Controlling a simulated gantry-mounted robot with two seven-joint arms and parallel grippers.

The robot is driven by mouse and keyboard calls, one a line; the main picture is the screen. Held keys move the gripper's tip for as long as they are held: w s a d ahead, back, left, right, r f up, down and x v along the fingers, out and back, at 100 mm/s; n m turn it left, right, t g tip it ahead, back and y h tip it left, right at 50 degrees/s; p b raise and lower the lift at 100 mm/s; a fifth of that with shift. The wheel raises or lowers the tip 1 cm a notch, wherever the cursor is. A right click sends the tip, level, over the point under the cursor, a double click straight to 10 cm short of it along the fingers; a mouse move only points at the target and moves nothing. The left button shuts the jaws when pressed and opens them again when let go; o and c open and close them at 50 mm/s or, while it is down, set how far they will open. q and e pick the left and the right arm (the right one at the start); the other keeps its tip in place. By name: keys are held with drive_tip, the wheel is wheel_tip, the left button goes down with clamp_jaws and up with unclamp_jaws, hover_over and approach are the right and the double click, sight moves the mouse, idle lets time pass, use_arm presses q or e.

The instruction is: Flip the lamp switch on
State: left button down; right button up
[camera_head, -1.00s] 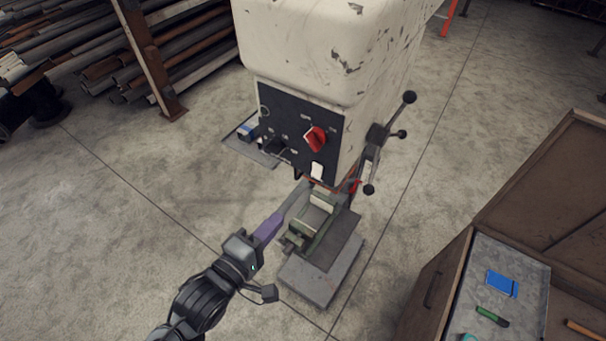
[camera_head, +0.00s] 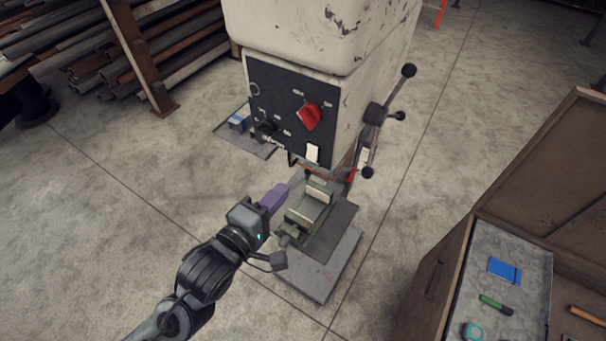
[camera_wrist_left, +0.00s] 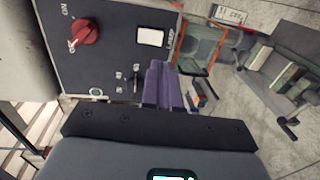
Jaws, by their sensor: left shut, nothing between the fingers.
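A drill press with a black control panel (camera_head: 282,83) stands ahead of me. The white rectangular lamp switch (camera_head: 312,154) is near the panel's lower right. In the left wrist view, the lamp switch (camera_wrist_left: 151,37) has the word LAMP beside it. My left gripper (camera_head: 279,190), with purple fingers, is shut and empty, below and left of the switch in the head view. In the left wrist view, its fingertips (camera_wrist_left: 158,68) appear just below the switch, with a visible gap in the picture. I cannot tell the depth between them. My right gripper is in neither view.
A red rotary knob (camera_head: 309,116) sits above the switch. A three-armed feed handle (camera_head: 376,115) sticks out at the press's right. A green vise (camera_head: 311,212) stands on the base below. A workbench (camera_head: 518,253) is at lower right; pipes (camera_head: 60,45) lie upper left.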

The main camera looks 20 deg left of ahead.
sight(311, 159)
use_arm(q)
drive_tip(key=p+x, duration=0.2)
drive_tip(key=x, duration=0.6)
drive_tip(key=shift+w+r, duration=0.1)
drive_tip(key=shift+w, duration=0.1)
drive_tip(key=shift+w+d+p, duration=0.2)
drive_tip(key=shift+w+p, duration=0.15)
drive_tip(key=shift+w, duration=0.4)
drive_tip(key=shift+f, duration=0.25)
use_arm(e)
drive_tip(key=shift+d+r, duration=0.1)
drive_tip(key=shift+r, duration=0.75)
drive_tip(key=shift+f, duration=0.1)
use_arm(q)
drive_tip(key=shift+w+f+b, duration=0.1)
drive_tip(key=shift+f+b, duration=0.15)
drive_tip(key=shift+b, duration=0.25)
drive_tip(key=shift+w+r, duration=0.1)
drive_tip(key=shift+r, duration=0.1)
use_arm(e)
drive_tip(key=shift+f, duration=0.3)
